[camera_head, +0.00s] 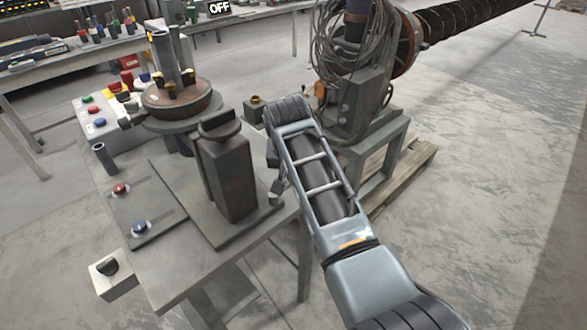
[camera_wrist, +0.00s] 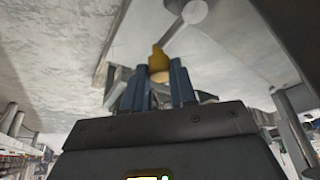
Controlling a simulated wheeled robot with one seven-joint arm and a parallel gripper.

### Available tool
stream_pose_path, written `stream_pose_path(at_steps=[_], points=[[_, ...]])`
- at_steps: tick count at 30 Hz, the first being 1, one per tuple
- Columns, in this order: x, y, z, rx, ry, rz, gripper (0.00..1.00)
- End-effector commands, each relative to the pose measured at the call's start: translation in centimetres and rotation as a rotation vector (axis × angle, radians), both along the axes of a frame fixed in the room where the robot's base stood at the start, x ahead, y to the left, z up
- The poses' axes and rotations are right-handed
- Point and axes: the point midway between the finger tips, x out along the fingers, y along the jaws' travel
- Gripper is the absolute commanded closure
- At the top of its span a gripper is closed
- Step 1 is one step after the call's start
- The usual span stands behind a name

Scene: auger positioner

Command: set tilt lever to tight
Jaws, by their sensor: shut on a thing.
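In the wrist view, the two blue-grey fingers of my gripper (camera_wrist: 160,88) are closed on a small yellow-ended piece (camera_wrist: 158,62), which shows between and just beyond the fingertips. Most of this piece is hidden by the fingers, and I cannot tell for sure whether it is the tilt lever. No tight marking is readable. In the head view, my arm reaches up beside the dark metal block (camera_head: 230,180) on the workbench. My fingers are hidden there behind the arm.
The workbench (camera_head: 185,278) holds a round turntable fixture (camera_head: 178,100) and a panel with red and blue buttons (camera_head: 132,210). A machine with coiled cables (camera_head: 345,50) and a long auger (camera_head: 470,18) stands behind my arm. The floor at right is clear.

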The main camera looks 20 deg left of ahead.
Motion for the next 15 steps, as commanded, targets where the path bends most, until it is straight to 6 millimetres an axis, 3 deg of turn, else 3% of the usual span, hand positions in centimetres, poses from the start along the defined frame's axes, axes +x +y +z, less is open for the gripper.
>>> stream_pose_path(at_steps=[7, 8, 15], points=[[0.06, -0.15, 0.03, -0.001, 0.001, -0.003, 1.00], [0.06, -0.16, 0.03, -0.001, 0.001, -0.003, 0.71], [0.04, -0.13, 0.00, -0.002, 0.001, -0.002, 0.48]])
